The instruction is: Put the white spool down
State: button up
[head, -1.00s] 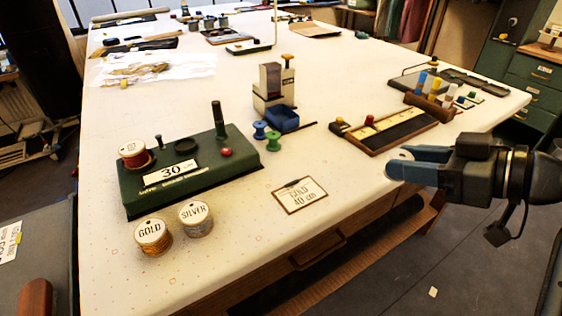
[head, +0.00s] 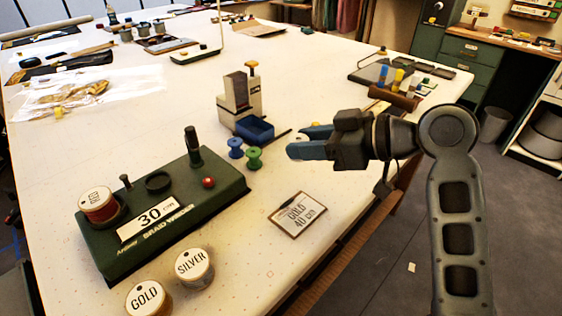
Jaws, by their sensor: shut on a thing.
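My gripper (head: 294,144) is at the right of the head view, its blue fingers pointing left and shut on the white spool. Only a small pale bit of the white spool (head: 298,138) shows between the fingers; the rest is hidden. In the picture the gripper lies above the gold card and right of the blue spool (head: 236,148) and green spool (head: 253,158), apart from them. It seems to be above the table (head: 345,190), but its exact height cannot be told.
A green braid winder (head: 170,215) bears a red spool (head: 97,204). Silver (head: 195,268) and gold (head: 147,298) spools stand before it. A gold 40 cm card (head: 297,214) lies near the front edge. A grey device with a blue bin (head: 254,130) stands behind. Bare tabletop surrounds the card.

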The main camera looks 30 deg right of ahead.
jog(key=w+f, duration=0.1)
jog(key=f, duration=0.1)
jog(key=w+a+f, duration=0.1)
jog(key=f, duration=0.1)
jog(key=w+a+f+p, duration=0.1)
jog(key=w+f, duration=0.1)
jog(key=f, duration=0.1)
jog(key=shift+a, duration=0.2)
jog(key=shift+f+b, duration=0.35)
jog(key=shift+b, duration=0.05)
jog(key=shift+f, duration=0.25)
jog(key=o, duration=1.1)
